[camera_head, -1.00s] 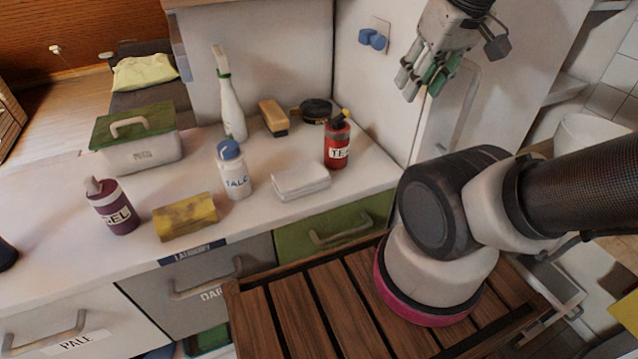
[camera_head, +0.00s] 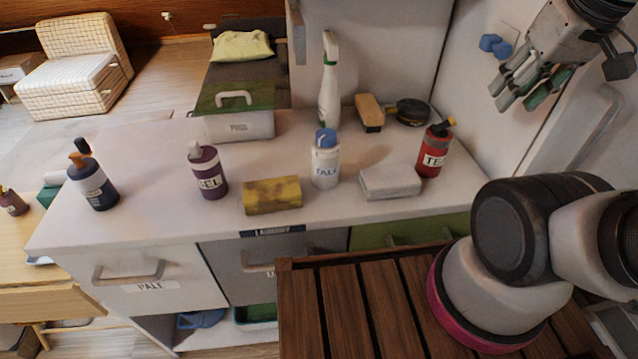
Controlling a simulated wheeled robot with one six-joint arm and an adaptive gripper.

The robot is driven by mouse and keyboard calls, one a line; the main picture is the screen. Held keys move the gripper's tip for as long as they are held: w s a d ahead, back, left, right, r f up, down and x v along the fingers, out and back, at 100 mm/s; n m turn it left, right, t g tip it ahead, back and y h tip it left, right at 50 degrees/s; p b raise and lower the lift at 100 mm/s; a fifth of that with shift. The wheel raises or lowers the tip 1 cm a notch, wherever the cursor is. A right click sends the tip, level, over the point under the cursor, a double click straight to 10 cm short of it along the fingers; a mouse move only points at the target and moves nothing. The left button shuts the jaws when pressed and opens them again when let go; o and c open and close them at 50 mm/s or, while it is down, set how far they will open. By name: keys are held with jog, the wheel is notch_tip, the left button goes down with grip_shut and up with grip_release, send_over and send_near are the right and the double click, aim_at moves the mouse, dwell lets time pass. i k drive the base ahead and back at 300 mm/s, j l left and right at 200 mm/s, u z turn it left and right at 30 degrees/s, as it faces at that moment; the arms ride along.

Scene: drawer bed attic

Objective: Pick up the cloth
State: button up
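A folded white cloth (camera_head: 390,181) lies flat on the white counter (camera_head: 130,225), near its front edge, between a white talc bottle (camera_head: 325,163) and a red bottle (camera_head: 434,152). My gripper (camera_head: 521,95) is raised at the upper right, beside the wall and apart from the cloth. Its fingers look spread and I see nothing held between them. Nothing covers the cloth.
A yellow sponge (camera_head: 272,195), purple bottle (camera_head: 207,172), dark blue bottle (camera_head: 93,182), spray bottle (camera_head: 329,85), brush (camera_head: 369,112) and green-lidded box (camera_head: 238,112) share the counter. Drawers (camera_head: 150,278) are below. A slatted wooden surface (camera_head: 375,310) is in front.

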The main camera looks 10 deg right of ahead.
aim_at(269, 195)
jog(key=k+j, duration=0.15)
jog(key=j, duration=0.25)
jog(key=k+j, duration=0.15)
jog(key=j, duration=0.2)
jog(key=k+j, duration=0.15)
jog(key=j, duration=0.25)
